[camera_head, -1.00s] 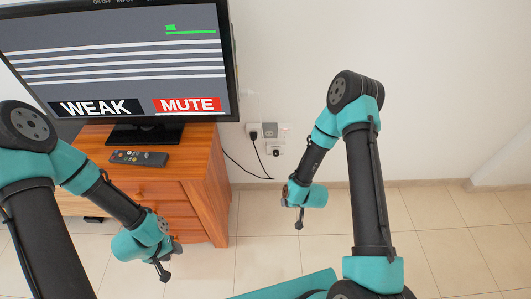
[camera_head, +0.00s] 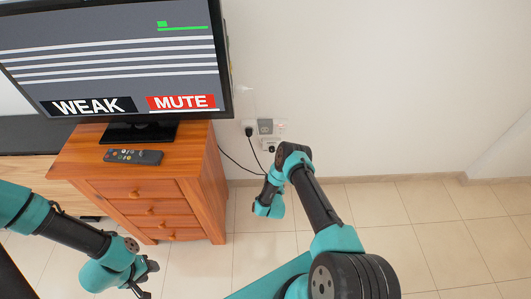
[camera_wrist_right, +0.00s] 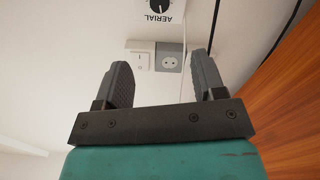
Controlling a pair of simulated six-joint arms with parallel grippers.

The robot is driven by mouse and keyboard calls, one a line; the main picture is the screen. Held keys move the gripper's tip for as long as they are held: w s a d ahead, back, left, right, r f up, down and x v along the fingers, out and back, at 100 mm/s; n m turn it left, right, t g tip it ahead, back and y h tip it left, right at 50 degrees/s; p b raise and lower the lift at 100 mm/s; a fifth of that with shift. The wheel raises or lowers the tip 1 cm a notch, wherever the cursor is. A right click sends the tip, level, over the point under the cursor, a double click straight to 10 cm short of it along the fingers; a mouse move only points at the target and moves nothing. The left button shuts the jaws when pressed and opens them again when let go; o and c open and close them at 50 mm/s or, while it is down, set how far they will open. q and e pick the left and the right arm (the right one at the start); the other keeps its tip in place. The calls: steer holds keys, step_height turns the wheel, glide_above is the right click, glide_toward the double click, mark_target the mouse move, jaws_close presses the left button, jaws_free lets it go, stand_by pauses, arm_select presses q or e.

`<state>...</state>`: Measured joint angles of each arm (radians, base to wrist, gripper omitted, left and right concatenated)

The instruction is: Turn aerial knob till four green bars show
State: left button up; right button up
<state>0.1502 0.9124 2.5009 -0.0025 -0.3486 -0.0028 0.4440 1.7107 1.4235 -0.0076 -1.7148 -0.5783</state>
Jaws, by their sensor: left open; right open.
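The aerial knob (camera_wrist_right: 158,4) is black on a white plate lettered AERIAL, upside down and cut by the top edge of the right wrist view. My right gripper (camera_wrist_right: 165,78) is open and empty, its two dark fingers apart and pointing toward the wall, with the knob beyond them. In the head view its fingers are hidden behind its teal housing. The TV screen (camera_head: 110,66) shows one short green block above a green line, several white lines, a black WEAK label and a red MUTE label. My left gripper (camera_head: 147,278) is open and empty at the lower left, in front of the cabinet.
The wooden cabinet (camera_head: 145,190) carries the TV and a dark remote (camera_head: 132,156). A grey wall socket (camera_wrist_right: 169,58) and a white switch (camera_wrist_right: 140,55) are beside each other near the knob plate. Black cables hang between cabinet and sockets. Wall and floor are clear to the right.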

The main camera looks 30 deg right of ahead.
mark_target(272, 151)
steer(key=shift+d, duration=0.1)
steer(key=x, duration=1.7)
steer(key=shift+w+d, duration=0.1)
steer(key=shift+w, duration=0.05)
steer(key=c, duration=0.9)
